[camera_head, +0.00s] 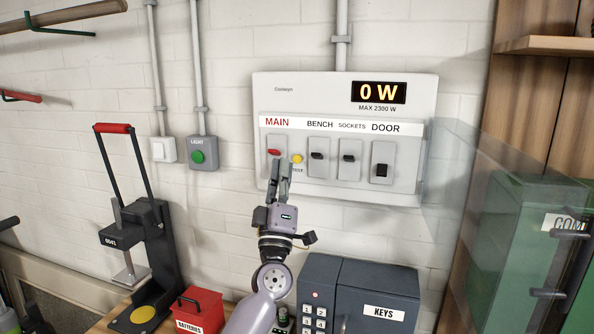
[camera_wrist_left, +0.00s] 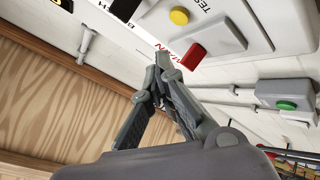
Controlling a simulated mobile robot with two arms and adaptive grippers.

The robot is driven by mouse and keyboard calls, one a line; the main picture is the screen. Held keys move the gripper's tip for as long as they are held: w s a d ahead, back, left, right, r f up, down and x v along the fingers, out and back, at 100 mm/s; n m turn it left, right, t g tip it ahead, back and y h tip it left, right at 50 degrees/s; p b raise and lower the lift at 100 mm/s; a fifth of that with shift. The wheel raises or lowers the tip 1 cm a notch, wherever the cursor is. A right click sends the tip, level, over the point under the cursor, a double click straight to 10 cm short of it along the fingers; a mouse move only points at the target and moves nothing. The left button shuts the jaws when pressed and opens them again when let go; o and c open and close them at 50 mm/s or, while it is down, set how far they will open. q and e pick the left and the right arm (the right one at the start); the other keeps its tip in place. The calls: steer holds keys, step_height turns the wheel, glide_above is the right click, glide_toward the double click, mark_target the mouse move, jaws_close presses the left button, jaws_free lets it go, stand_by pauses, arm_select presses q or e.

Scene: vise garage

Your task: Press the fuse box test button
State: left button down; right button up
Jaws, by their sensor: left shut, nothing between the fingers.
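The fuse box (camera_head: 260,97) is on the white brick wall, with a display reading 0 W. Its round yellow test button (camera_head: 297,158) sits just right of the red MAIN switch (camera_head: 274,152). The button (camera_wrist_left: 179,16) and the red switch (camera_wrist_left: 193,56) also show in the left wrist view. My left gripper (camera_head: 280,165) is shut and empty, its fingertips pointing up just below and left of the button. In the wrist view its fingertips (camera_wrist_left: 163,62) are nearer the red switch, apart from the button. My right gripper is not in view.
A clear cover (camera_head: 450,170) stands open at the fuse box's right side. A green light button (camera_head: 197,156) is on the wall to the left. Below are a grey key box (camera_head: 385,283), a red batteries box (camera_head: 200,308) and a black press (camera_head: 155,235).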

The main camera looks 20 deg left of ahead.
mark_target(297, 159)
arm_select(q)
steer(key=shift+w+b, duration=0.65)
steer(key=shift+w, duration=0.8)
stand_by(0.4)
steer(key=shift+w+d, duration=0.1)
steer(key=shift+w, duration=0.3)
steer(key=shift+w+b, duration=0.4)
steer(key=shift+b, duration=0.2)
stand_by(0.3)
steer(key=shift+r, duration=0.1)
steer(key=shift+s+p, duration=0.8)
steer(key=shift+s, duration=0.05)
